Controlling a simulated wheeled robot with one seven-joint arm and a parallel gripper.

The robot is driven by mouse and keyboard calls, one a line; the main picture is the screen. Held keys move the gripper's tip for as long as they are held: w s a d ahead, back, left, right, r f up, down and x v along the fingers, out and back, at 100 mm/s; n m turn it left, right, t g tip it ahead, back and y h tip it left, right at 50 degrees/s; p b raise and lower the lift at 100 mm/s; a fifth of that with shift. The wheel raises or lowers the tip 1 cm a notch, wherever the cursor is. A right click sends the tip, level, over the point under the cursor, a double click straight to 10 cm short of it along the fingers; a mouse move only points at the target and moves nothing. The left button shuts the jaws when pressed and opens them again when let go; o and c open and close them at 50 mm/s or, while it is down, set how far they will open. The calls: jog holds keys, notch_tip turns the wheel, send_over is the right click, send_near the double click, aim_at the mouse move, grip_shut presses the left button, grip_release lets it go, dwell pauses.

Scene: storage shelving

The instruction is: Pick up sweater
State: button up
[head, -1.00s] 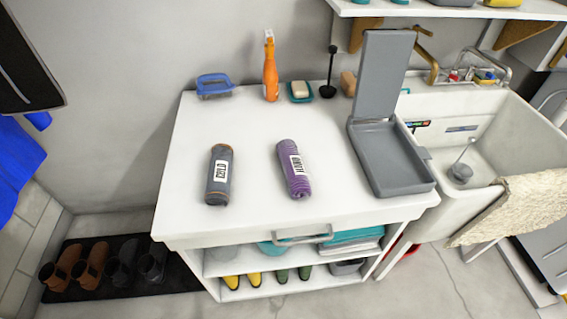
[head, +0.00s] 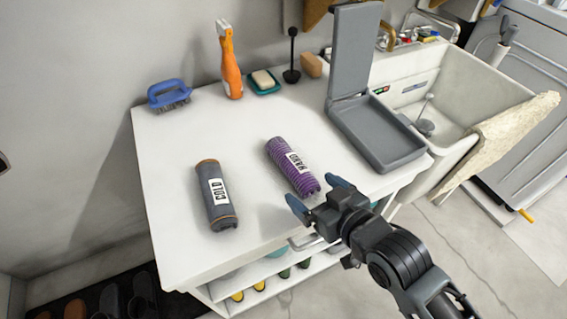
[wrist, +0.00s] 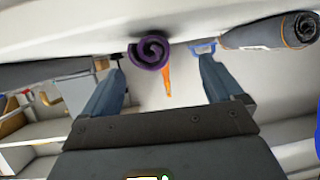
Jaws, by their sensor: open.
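Two rolled knit bundles lie on the white table top; which one is the sweater, the labels do not say. The purple roll (head: 291,168) is labelled "HAND" and lies near the table's front edge. The grey roll (head: 216,196) with brown trim is labelled "COLD" and lies to its left. My gripper (head: 318,195) is open and empty, just in front of the purple roll, apart from it. In the wrist view, the purple roll's spiral end (wrist: 150,52) shows between and beyond my fingers, and the grey roll (wrist: 270,32) is at upper right.
The white table (head: 165,225) carries a blue brush (head: 168,94), an orange spray bottle (head: 231,68), a soap dish (head: 264,82) and a grey open-lidded box (head: 375,133). A sink (head: 460,90) stands to the right.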

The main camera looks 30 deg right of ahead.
aim_at(300, 177)
jog(key=x, duration=0.6)
jog(key=shift+w+d+f, duration=0.15)
jog(key=shift+w+d, duration=0.15)
jog(key=shift+w, duration=0.05)
jog(key=c, duration=1.2)
jog(key=shift+c, duration=0.3)
